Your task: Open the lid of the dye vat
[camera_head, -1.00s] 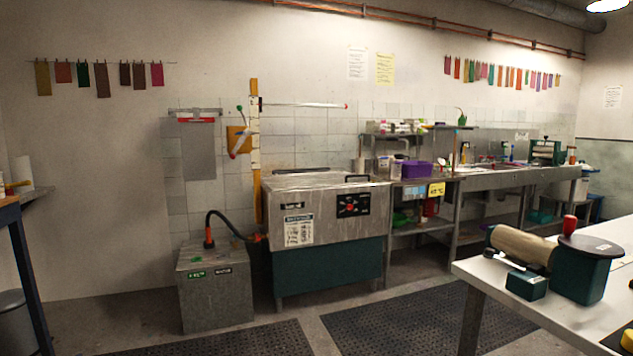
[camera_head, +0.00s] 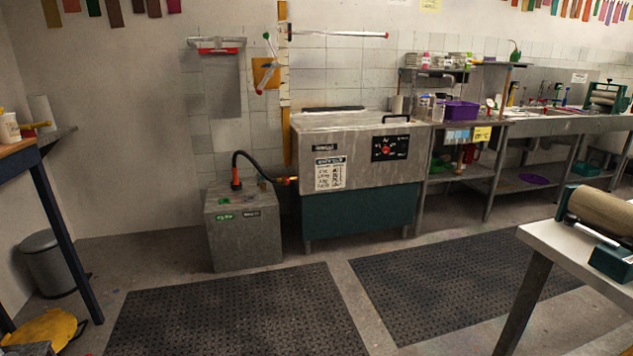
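The dye vat (camera_head: 350,158) is a grey metal box on a dark green base against the tiled wall. It has a red dial on a black panel and a white notice on its front. Its flat lid (camera_head: 340,121) lies closed on top, with a dark handle (camera_head: 396,118) near the right end. My gripper is not in view.
A grey metal box (camera_head: 245,232) with a black hose stands left of the vat. A steel bench (camera_head: 560,125) adjoins its right. Dark mats (camera_head: 235,315) lie on the open floor in front. A white table (camera_head: 560,240) is at right, a blue-legged table (camera_head: 62,225) at left.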

